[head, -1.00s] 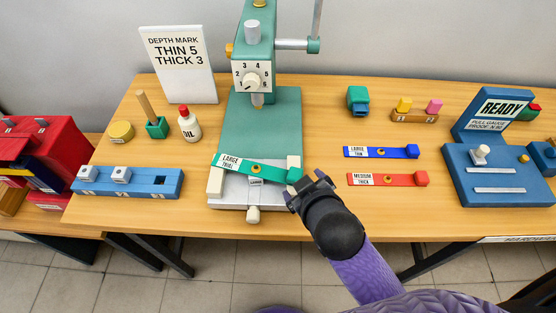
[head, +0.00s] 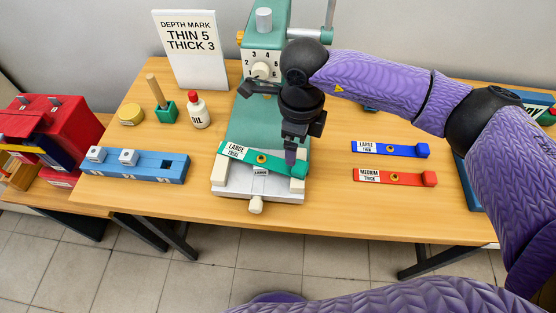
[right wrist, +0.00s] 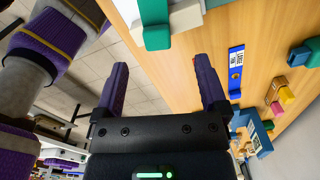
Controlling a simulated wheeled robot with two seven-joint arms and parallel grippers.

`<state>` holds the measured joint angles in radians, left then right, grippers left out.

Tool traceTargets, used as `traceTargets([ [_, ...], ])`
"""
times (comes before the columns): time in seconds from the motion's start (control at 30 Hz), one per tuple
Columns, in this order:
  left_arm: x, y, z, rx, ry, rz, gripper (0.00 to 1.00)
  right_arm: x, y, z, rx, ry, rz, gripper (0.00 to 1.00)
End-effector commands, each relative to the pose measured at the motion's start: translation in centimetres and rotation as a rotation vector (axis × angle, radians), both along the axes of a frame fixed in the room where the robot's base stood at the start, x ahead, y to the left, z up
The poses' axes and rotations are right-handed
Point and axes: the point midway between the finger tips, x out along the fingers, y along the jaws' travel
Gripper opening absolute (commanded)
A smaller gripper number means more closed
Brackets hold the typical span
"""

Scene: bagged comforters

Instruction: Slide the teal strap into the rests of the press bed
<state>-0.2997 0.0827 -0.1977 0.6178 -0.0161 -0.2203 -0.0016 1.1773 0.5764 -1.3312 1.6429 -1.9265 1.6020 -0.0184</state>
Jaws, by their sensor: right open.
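The teal strap (head: 240,152), labelled LARGE TRIAL, lies askew across the pale press bed (head: 235,189) of the green press. Its left end is farther back than its right end block. Whether it sits in the rests cannot be told. My left gripper is out of view.
A blue strap (head: 390,150) and a red strap (head: 397,177) lie to the right. A blue block rack (head: 140,168), oil bottle (head: 197,112) and depth sign (head: 190,50) stand left. My right arm hides the table's back right. Front table is clear between press and red strap.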

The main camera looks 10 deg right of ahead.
Motion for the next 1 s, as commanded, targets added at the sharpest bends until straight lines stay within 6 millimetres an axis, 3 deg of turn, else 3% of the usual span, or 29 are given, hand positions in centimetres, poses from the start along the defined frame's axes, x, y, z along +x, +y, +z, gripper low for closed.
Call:
traceTargets([
  [0.33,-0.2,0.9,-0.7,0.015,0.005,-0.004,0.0,-0.4,0.3,-6.3,0.006,0.003,0.001,0.93],
  [0.63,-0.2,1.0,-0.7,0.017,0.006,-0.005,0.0,-0.4,0.3,-7.1,0.009,0.001,0.002,0.91],
  [1.0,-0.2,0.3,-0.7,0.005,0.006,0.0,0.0,-0.4,0.3,-7.0,0.009,0.002,0.002,0.12],
])
